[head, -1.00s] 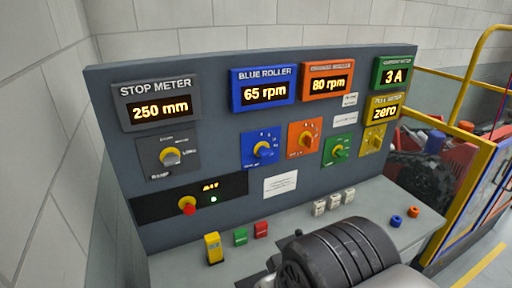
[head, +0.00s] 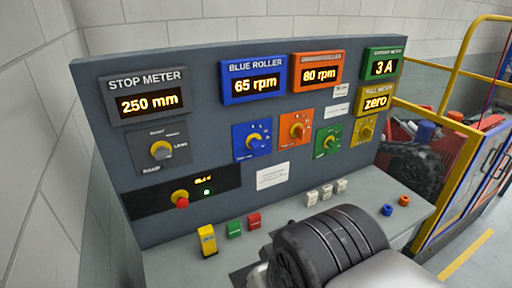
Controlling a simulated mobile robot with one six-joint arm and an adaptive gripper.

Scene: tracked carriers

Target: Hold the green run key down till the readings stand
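The green key (head: 234,228) stands on the console's sloping shelf, between a yellow block (head: 207,240) and a red key (head: 254,221). Nothing visible touches it. Above, the stop meter (head: 148,104) reads 250 mm and the blue roller meter (head: 254,82) 65 rpm. The orange roller meter (head: 319,73) shows 60 or 80 rpm, its first digit unclear. My dark arm end fills the bottom middle, right of the keys. My gripper's fingers cannot be made out.
Yellow-pointer knobs sit under the meters. A dark strip (head: 150,203) carries a red-tipped lever (head: 181,200) and a lit green lamp (head: 207,192). White blocks (head: 326,192) and blue (head: 387,210) and orange (head: 404,201) rings lie right. A yellow-framed guard (head: 455,180) stands at far right.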

